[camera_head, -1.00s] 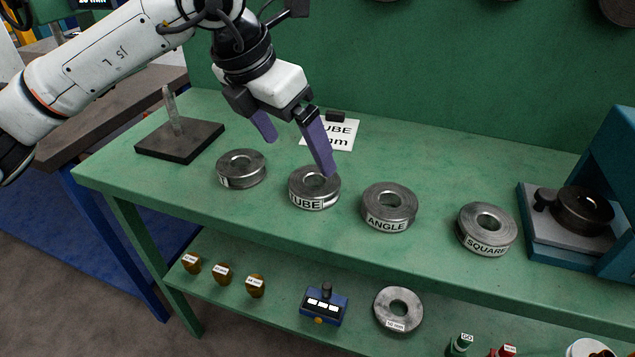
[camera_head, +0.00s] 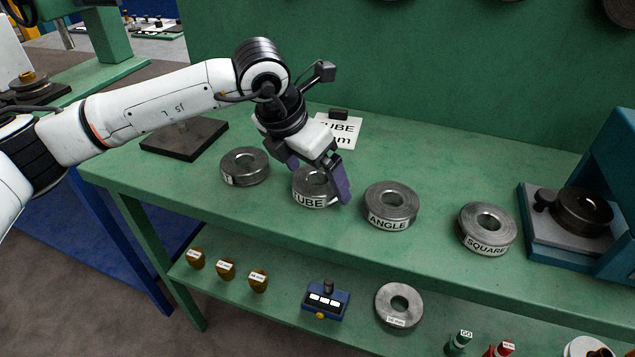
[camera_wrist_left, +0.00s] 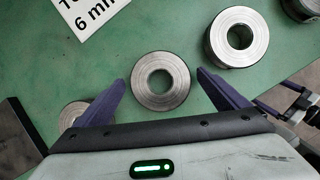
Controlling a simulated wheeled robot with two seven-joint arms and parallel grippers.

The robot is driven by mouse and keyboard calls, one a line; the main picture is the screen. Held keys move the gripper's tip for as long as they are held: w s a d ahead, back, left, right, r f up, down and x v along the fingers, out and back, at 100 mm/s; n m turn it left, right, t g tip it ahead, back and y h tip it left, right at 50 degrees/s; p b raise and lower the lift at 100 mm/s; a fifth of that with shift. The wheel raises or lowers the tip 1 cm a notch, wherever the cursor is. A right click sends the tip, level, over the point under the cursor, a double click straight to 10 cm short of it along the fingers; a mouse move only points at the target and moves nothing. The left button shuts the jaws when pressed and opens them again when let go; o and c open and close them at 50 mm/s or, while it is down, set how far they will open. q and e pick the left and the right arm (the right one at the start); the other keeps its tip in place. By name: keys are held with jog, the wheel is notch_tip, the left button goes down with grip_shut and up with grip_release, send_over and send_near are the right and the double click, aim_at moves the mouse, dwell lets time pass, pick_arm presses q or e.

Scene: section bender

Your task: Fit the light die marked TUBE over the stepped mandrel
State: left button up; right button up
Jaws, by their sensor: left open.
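The grey metal die marked TUBE (camera_head: 309,199) lies flat on the green bench, its label facing front. In the left wrist view the TUBE die (camera_wrist_left: 160,97) sits between the two purple fingers. My left gripper (camera_head: 318,178) is open above and around it, one finger on either side; whether they touch it I cannot tell. In the head view the gripper hides part of the die. The mandrel's dark base plate (camera_head: 184,140) is at the bench's left end, its post hidden mostly behind my left arm.
A die with a partly hidden label (camera_head: 245,167) lies left of TUBE, the ANGLE die (camera_head: 391,206) and SQUARE die (camera_head: 487,230) right of it. A card reading TUBE (camera_head: 345,131) lies behind. A blue machine (camera_head: 612,200) stands at the right. The lower shelf holds small tools.

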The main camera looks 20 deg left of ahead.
pick_arm(q)
jog(key=c, duration=1.5)
jog(key=shift+r, duration=0.1)
jog(key=shift+r, duration=0.1)
